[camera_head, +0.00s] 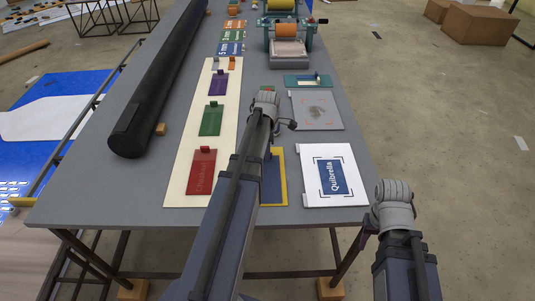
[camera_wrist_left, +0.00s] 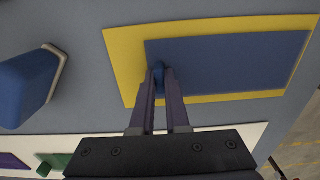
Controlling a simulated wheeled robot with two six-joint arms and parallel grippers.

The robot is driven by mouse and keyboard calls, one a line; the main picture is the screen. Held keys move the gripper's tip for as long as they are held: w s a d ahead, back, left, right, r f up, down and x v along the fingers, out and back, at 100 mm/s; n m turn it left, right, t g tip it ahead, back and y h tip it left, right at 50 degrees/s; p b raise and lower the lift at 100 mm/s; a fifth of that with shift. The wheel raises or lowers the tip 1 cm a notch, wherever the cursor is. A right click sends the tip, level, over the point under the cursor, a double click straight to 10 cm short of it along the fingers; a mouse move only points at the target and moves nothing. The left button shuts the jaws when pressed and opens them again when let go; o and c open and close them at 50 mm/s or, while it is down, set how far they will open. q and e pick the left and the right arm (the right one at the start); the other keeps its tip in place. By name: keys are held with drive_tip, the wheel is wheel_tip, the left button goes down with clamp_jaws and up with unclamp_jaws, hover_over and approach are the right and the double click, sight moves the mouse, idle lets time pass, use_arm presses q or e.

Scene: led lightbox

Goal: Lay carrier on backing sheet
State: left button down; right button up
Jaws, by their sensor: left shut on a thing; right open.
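My left gripper (camera_wrist_left: 158,72) is shut on a small blue tab (camera_wrist_left: 158,75) at one edge of a flat blue panel (camera_wrist_left: 235,62) in the left wrist view. I take this panel to be the carrier. It lies over a yellow sheet (camera_wrist_left: 122,50), whose border shows around it. I cannot tell whether panel and sheet touch. In the head view my left arm covers the fingers and part of the blue panel (camera_head: 269,185) and yellow sheet (camera_head: 283,180). My right arm reaches in at lower right; its fingers do not show.
A cream strip (camera_head: 180,178) to the left bears red (camera_head: 203,184), green (camera_head: 211,120) and purple (camera_head: 218,84) tabbed panels. A white sheet with a blue Quibrella label (camera_head: 333,178) lies right. A blue block (camera_wrist_left: 25,88) stands nearby. A black roll (camera_head: 160,80) runs along the left.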

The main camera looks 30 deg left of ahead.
use_arm(q)
drive_tip(key=c, duration=0.9)
unclamp_jaws()
drive_tip(key=shift+f, duration=0.15)
wheel_tip(320, 180, up, 12)
drive_tip(key=p, duration=1.2)
drive_tip(key=shift+r, duration=0.25)
drive_tip(key=s+d+m, duration=0.5)
drive_tip(key=d+m, duration=0.4)
drive_tip(key=d, duration=0.1)
drive_tip(key=s+d+m, duration=0.5)
drive_tip(key=d+m, duration=0.4)
drive_tip(key=d, duration=0.1)
drive_tip(key=s+d+m+y, duration=0.1)
drive_tip(key=s+d+m, duration=0.4)
drive_tip(key=d+m, duration=0.5)
drive_tip(key=shift+s+d, duration=0.1)
drive_tip(key=shift+s, duration=0.2)
